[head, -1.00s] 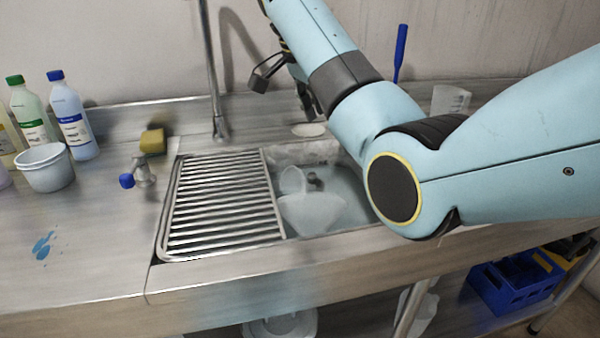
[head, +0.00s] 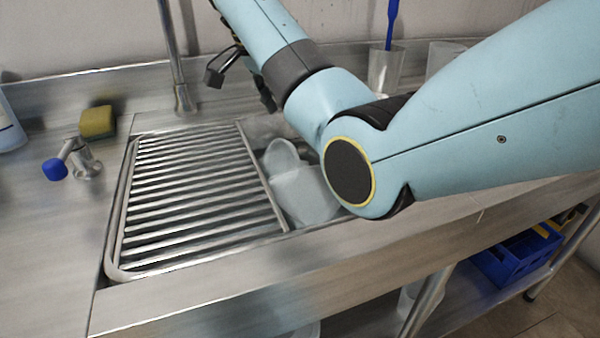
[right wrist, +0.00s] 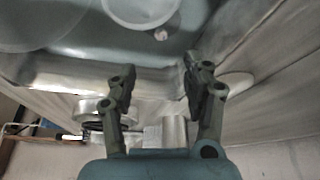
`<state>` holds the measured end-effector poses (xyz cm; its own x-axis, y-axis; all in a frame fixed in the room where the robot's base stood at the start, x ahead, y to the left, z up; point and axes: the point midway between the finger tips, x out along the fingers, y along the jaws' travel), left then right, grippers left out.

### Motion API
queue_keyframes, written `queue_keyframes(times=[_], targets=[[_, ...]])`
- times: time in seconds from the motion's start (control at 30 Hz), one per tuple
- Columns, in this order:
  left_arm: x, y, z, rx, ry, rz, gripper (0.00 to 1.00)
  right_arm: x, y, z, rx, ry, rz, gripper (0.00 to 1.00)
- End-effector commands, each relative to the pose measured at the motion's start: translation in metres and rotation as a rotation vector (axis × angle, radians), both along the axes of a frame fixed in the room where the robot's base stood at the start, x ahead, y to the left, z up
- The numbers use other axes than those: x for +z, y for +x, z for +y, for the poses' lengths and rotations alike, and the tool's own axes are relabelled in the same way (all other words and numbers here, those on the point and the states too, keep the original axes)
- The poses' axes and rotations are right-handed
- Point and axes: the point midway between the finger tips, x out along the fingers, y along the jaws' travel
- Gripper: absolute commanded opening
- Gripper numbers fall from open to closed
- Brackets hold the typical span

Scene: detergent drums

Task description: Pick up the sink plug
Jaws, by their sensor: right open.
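A pale flat disc (right wrist: 238,84), which looks like the sink plug, lies on the steel ledge beside the sink in the right wrist view. In the head view my arm hides that spot. My right gripper (head: 243,88) is over the back ledge behind the sink, near the tap pipe. Its fingers are spread and empty, as the right wrist view also shows (right wrist: 160,84). My left gripper is in neither view.
The sink holds pale cups or jugs (head: 303,190). A ribbed drain rack (head: 190,195) covers its left part. The tap pipe (head: 170,50) rises left of my gripper. A yellow sponge (head: 97,122), a blue-ended valve (head: 75,163) and a beaker (head: 385,70) with a blue-handled tool stand around.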

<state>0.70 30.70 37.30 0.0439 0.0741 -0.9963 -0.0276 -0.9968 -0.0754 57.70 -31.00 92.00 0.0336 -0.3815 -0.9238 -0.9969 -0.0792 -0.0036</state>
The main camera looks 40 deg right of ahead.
Motion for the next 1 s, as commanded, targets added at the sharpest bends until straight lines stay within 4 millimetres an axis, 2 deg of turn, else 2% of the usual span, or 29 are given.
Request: queue_keyframes(times=[0.03, 0.23, 0.37, 0.67, 0.9, 1.0], targets=[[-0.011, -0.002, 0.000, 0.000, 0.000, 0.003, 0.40, -0.013, 0.000, 0.000, -0.001, 0.000, 0.004, 0.51], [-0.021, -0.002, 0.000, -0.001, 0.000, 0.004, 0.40, -0.028, 0.000, -0.004, 0.000, 0.000, 0.006, 0.51], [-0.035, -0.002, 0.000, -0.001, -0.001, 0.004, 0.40, -0.049, 0.000, -0.013, -0.002, -0.002, 0.009, 0.51], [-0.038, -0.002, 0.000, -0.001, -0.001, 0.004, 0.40, -0.075, 0.003, -0.026, -0.001, 0.000, 0.005, 0.51], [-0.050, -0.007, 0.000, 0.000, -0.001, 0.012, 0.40, -0.109, 0.006, -0.042, 0.000, -0.001, 0.008, 0.51], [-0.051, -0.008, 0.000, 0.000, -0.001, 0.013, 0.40, -0.115, 0.006, -0.045, 0.000, 0.000, 0.006, 0.51]])
